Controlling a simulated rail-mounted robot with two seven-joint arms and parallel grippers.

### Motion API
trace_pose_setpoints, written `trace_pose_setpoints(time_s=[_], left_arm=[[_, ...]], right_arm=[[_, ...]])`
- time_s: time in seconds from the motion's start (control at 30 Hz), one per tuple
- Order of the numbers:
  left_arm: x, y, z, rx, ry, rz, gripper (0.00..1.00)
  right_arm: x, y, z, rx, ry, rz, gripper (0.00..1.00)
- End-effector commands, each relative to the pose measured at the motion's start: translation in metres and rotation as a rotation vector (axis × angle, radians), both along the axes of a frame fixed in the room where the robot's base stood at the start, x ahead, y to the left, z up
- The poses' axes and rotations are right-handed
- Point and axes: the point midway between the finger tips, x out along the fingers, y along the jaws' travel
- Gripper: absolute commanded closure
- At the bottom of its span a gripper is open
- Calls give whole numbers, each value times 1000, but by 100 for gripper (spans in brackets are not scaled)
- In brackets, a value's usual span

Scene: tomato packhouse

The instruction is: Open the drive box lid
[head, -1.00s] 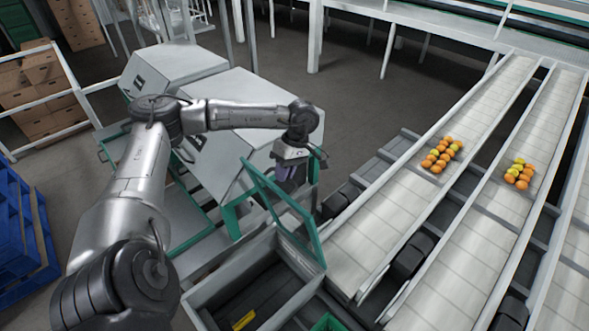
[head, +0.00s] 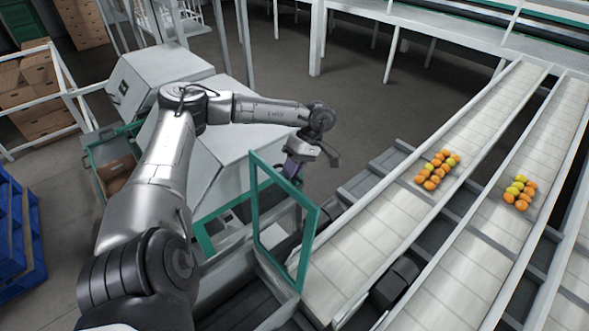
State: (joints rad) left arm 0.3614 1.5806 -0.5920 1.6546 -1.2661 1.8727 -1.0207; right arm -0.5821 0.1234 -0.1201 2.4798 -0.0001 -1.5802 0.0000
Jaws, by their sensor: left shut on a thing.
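The drive box lid, a clear panel in a green frame (head: 254,205), stands steeply up at the back of a grey open-topped box (head: 217,287) at the bottom of the head view. The box's dark inside shows in part. My left gripper (head: 292,170) is at the lid's upper edge, shut on the lid. The exact contact is small and partly hidden behind the frame. My right gripper is not in view.
Conveyor lanes (head: 372,231) with orange and yellow tomatoes (head: 437,169) run along the right. Large grey cabinets (head: 240,112) stand behind my left arm. A blue pallet stack (head: 18,240) and cardboard boxes (head: 32,95) are at the left. Bare floor lies beyond.

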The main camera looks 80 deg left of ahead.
Motion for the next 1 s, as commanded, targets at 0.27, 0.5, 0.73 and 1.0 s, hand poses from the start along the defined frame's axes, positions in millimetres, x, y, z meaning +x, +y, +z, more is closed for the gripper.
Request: trace_pose_setpoints(time_s=[0.27, 0.5, 0.73, 1.0], left_arm=[[-1, 0, -4, -2, 5, 1, 100], [-1, 0, -3, -2, 3, 1, 75], [0, 0, -1, -1, 1, 1, 62], [4, 2, 4, -1, -3, 1, 62]], right_arm=[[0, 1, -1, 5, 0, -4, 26], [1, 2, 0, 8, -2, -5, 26], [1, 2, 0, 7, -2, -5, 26], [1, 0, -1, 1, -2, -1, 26]])
